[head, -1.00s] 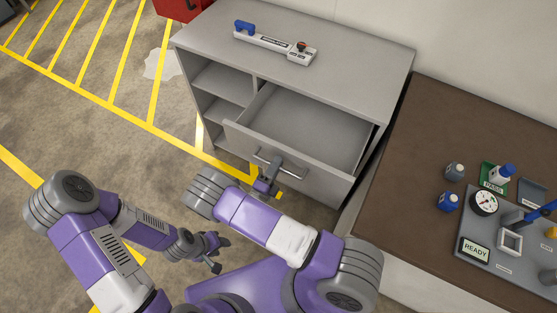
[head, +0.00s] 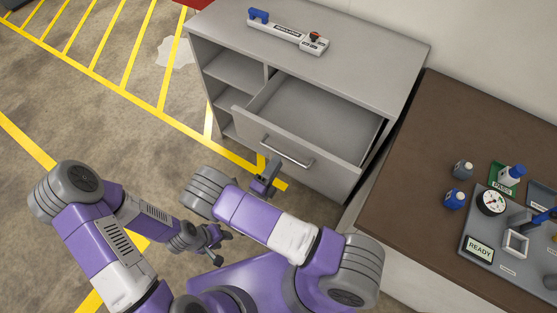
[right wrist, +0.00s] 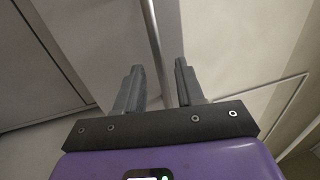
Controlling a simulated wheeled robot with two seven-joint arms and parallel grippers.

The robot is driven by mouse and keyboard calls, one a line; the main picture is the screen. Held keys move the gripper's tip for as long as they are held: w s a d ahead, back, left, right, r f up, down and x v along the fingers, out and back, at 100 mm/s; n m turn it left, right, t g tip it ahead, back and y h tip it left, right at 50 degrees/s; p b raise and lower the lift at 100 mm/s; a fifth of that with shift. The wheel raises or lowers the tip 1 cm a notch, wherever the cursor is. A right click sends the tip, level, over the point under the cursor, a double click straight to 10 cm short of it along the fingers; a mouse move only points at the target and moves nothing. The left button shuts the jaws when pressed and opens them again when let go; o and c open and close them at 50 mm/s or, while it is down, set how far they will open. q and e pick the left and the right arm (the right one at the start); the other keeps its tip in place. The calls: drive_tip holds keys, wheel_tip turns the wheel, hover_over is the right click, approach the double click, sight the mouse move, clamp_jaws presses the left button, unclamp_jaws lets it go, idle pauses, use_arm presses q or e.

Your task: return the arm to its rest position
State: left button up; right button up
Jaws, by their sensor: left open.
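My right gripper (head: 272,168) is in front of the open drawer (head: 270,135) of the grey cabinet, a little short of the drawer's bar handle (head: 287,152). In the right wrist view its two fingers (right wrist: 160,85) stand apart with nothing held, and a pale bar, likely the handle (right wrist: 154,35), shows beyond them. My left gripper (head: 222,244) is open and empty, low over the floor at the left of my right arm. The drawer is pulled out and its visible inside is empty.
The grey cabinet (head: 370,50) carries a white device with a blue end (head: 288,32) on top. At the right, a brown table (head: 420,160) holds a grey tray (head: 480,275), a gauge (head: 491,201) and small bottles (head: 454,198). Open floor (head: 120,130) lies at the left.

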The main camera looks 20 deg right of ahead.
drive_tip(key=v, duration=0.2)
drive_tip(key=shift+s+a, duration=0.2)
drive_tip(key=shift+a, duration=0.05)
idle(0.3)
